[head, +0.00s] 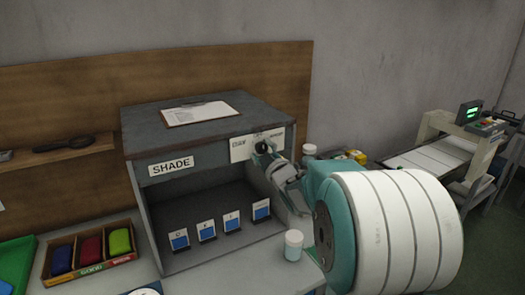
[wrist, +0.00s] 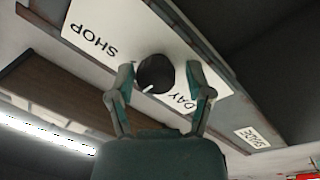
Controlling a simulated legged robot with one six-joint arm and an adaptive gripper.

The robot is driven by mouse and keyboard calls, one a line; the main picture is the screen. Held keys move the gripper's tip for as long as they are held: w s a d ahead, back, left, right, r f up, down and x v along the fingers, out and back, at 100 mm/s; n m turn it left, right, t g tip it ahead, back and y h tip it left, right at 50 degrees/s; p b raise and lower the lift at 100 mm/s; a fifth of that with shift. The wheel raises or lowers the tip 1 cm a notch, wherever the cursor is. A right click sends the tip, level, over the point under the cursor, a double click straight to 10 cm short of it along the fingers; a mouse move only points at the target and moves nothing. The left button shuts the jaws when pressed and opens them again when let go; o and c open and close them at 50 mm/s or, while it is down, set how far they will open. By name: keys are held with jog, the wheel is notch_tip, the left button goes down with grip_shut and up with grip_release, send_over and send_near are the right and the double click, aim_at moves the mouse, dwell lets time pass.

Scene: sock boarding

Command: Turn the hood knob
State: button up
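The hood knob (wrist: 155,73) is a dark round knob with a white pointer mark, on a white plate (wrist: 90,32) lettered DAY and SHOP. In the wrist view the lettering is upside down and the mark points down and slightly left. The hood (head: 205,128) is a grey box labelled SHADE, with the knob plate at its front upper right. My gripper (wrist: 160,70) is open, one finger on each side of the knob, with a visible gap at each side. In the head view my gripper (head: 270,158) is at the plate and partly hides the knob.
Inside the hood stand several small cards with blue squares (head: 207,229). A clipboard (head: 200,113) lies on top. A white-lidded jar (head: 293,245) stands below my arm. A box of coloured rolled socks (head: 91,254) is at left, and a conveyor-like machine (head: 440,155) at right.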

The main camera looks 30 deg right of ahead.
jog(key=shift+s+r, duration=0.1)
dwell(0.3)
jog(key=s+f, duration=0.1)
jog(key=s, duration=1)
jog(key=shift+s+a+f, duration=0.15)
jog(key=shift+s+a, duration=0.15)
jog(key=shift+s, duration=0.05)
jog(key=s+a+f+m+g, duration=0.3)
jog(key=s+a+g, duration=0.3)
jog(key=s, duration=0.5)
jog(key=s+a+f+m+g, duration=0.3)
jog(key=s+a+m+g, duration=0.2)
jog(key=s+a, duration=0.5)
jog(key=shift+s+a+f+m+g+y, duration=0.15)
jog(key=shift+s+f+m+g+y, duration=0.15)
jog(key=shift+g, duration=0.9)
